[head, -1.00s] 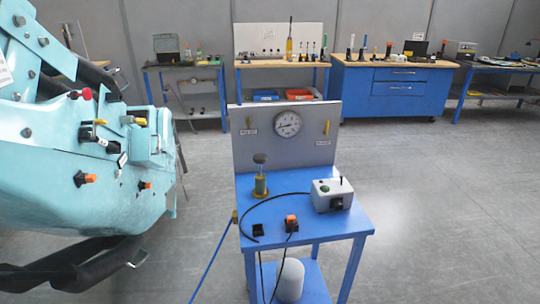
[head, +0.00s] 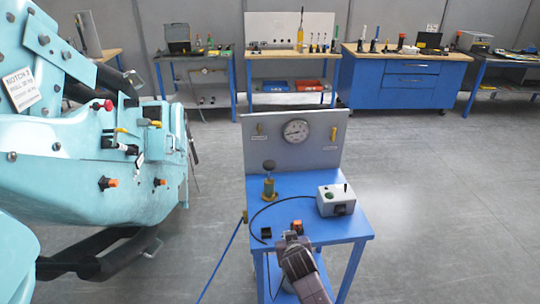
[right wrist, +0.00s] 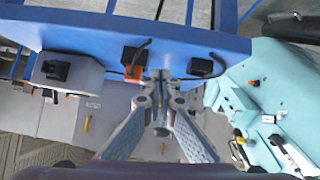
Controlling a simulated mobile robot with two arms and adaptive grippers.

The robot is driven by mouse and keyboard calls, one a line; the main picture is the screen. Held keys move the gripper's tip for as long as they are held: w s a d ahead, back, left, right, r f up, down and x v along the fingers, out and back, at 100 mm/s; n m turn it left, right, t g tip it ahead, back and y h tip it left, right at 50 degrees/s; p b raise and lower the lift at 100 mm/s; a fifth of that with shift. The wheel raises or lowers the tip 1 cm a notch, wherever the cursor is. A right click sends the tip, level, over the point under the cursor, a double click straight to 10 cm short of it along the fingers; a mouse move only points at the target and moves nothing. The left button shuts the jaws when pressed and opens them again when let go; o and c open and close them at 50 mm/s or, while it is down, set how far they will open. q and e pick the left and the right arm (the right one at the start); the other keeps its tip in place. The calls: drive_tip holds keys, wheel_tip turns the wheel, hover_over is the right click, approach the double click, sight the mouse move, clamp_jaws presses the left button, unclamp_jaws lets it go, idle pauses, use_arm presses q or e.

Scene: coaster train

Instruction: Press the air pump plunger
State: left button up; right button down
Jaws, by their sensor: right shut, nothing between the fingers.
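My left gripper is not in view.
The blue table (head: 325,229) also bears a grey control box (head: 336,200), an orange-topped switch (head: 297,225), a small black block (head: 266,233) and a black hose. A panel with a gauge (head: 297,130) stands behind. A turquoise coaster train (head: 75,175) is at left.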

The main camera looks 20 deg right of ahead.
drive_tip(key=w+r+t, duration=0.2)
drive_tip(key=w+r, duration=0.5)
drive_tip(key=r, duration=0.2)
drive_tip(key=w+r+m+t+h, duration=0.1)
drive_tip(key=w+r+t, duration=0.1)
drive_tip(key=w+r, duration=0.5)
wheel_tip(320, 180, up, 3)
drive_tip(key=shift+w+a+r+p, duration=0.2)
drive_tip(key=shift+a+p, duration=0.1)
drive_tip(key=shift+p, duration=0.15)
